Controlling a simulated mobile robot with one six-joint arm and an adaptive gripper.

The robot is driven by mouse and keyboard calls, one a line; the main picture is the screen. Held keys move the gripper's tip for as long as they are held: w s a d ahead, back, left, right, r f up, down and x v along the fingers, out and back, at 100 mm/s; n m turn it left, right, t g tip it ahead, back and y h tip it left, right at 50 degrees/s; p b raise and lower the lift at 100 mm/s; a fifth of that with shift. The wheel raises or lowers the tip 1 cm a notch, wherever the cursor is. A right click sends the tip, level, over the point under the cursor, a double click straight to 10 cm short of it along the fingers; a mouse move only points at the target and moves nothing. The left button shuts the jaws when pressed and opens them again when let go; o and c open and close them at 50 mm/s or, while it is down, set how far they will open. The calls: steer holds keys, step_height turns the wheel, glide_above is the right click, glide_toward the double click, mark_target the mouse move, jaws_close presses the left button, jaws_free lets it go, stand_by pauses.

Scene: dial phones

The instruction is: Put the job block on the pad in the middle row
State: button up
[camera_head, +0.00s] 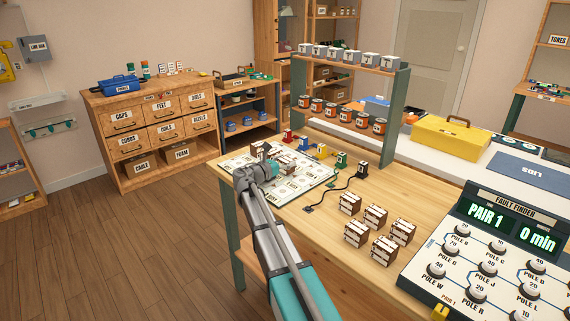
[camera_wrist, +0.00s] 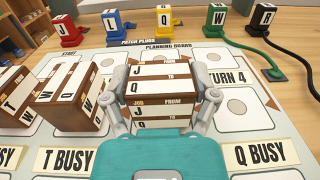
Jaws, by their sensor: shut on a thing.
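My gripper (camera_wrist: 163,98) is shut on a brown-and-white job block (camera_wrist: 160,86), whose faces read J and Q with JOB, FROM and TO. The block is between the two fingers over the planning board (camera_wrist: 195,45); I cannot tell whether it touches the board. In the head view my gripper (camera_head: 262,172) is at the board's left part, and the block (camera_head: 258,150) shows beside it. White pads with circles show to the right of the block, one at the back (camera_wrist: 215,57) and one nearer (camera_wrist: 238,112). The board beneath the block is hidden.
Two other blocks, marked T/W (camera_wrist: 18,98) and W/Q (camera_wrist: 75,98), stand left of my gripper. Several coloured patch plugs line the back, with a green cable (camera_wrist: 285,58) at the right. Several spare blocks (camera_head: 375,217) stand right of the board, near the fault finder (camera_head: 490,250).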

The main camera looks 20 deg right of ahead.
steer(key=shift+f, duration=0.1)
steer(key=o, duration=1)
steer(key=v, duration=1.2)
stand_by(0.4)
